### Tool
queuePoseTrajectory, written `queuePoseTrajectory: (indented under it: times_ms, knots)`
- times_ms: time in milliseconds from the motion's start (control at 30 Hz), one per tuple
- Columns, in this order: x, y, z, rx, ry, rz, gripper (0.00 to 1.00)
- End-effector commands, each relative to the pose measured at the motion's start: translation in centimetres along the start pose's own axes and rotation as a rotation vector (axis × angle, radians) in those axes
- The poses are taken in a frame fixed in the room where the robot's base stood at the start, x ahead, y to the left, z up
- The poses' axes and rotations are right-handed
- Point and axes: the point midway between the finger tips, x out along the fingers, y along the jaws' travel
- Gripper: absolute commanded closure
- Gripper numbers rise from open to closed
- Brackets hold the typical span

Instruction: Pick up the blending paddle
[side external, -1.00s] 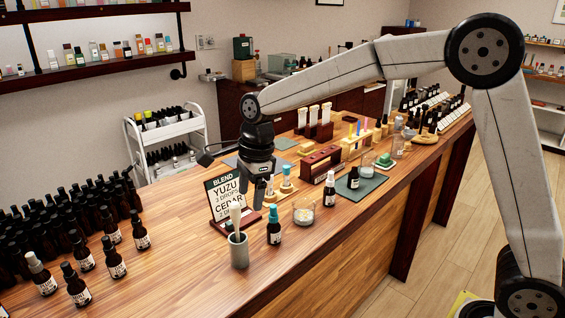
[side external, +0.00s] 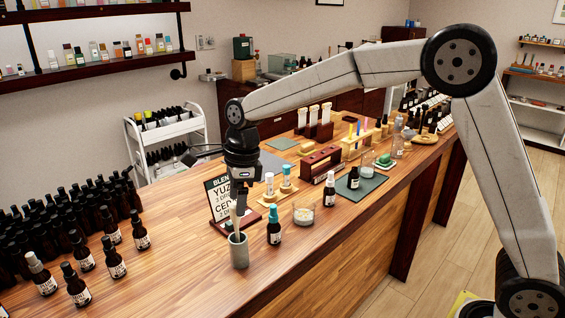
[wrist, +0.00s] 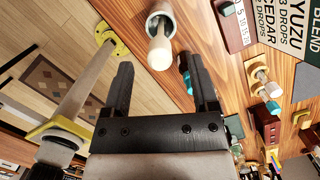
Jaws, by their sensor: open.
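The blending paddle (wrist: 160,50) is a pale, round-ended stick standing in a grey cup (side external: 239,254) near the counter's front edge. The cup (wrist: 153,15) also shows at the top of the wrist view. My gripper (side external: 238,216) is just above the cup, pointing down. In the wrist view its open fingers (wrist: 160,75) lie to either side of the paddle's top end, with nothing held. In the side view my gripper covers most of the paddle, so I cannot tell how far down the fingers reach along it.
A BLEND card (side external: 219,200) stands close behind my gripper. A dark bottle with a teal top (side external: 274,228) stands right of the cup, with a glass dish (side external: 304,213) beyond. Several dark bottles (side external: 115,264) stand at left. Bare wood (side external: 180,235) lies left of the cup.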

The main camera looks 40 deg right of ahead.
Motion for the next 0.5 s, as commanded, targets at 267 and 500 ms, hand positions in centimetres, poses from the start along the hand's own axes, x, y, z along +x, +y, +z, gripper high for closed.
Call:
queuePoseTrajectory:
  times_ms: [267, 500]
  knots:
    - [1.2, 0.0, 0.1, -0.001, 0.002, 0.003, 0.24]
    - [3.9, 0.0, 0.2, -0.001, 0.003, 0.003, 0.24]
